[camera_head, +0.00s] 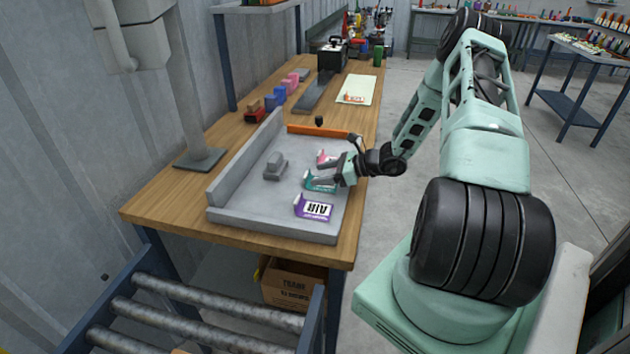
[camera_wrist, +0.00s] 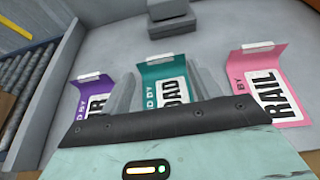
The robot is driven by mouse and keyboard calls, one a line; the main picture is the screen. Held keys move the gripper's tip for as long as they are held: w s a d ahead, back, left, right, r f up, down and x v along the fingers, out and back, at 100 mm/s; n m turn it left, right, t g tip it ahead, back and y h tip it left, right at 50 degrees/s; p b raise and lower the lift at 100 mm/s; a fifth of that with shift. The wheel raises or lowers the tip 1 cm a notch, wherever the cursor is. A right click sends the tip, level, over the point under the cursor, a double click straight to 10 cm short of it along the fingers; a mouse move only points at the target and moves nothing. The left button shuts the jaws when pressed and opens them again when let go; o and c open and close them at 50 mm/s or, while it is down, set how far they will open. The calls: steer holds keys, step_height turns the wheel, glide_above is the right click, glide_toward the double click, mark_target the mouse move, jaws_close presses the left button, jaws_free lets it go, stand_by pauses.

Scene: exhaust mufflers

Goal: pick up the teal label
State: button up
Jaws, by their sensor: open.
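The teal label (camera_head: 318,184) lies on the grey tray (camera_head: 225,216) on the wooden workbench, between a purple label (camera_head: 314,207) and a pink label (camera_head: 326,158). In the wrist view the teal label (camera_wrist: 166,78) shows between my two fingers, its lower part hidden by my gripper. The purple label (camera_wrist: 92,92) is left of it and the pink label (camera_wrist: 266,85) right of it. Each label has a raised, bent end with a white strip. My gripper (camera_head: 324,177) is open, its fingers close over the teal label; I cannot tell whether they touch it.
A grey stepped block (camera_head: 274,168) stands on the tray beyond the teal label. The tray has a raised wall along its left side, and an orange bar (camera_head: 318,132) lies at its far end. A grey post on a base plate (camera_head: 200,158) stands left of the tray.

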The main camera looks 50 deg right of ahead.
mark_target(310, 176)
steer(key=p+x, duration=0.1)
steer(key=x, duration=0.3)
steer(key=shift+w, duration=0.15)
steer(key=c, duration=1.1)
steer(key=shift+o, duration=0.2)
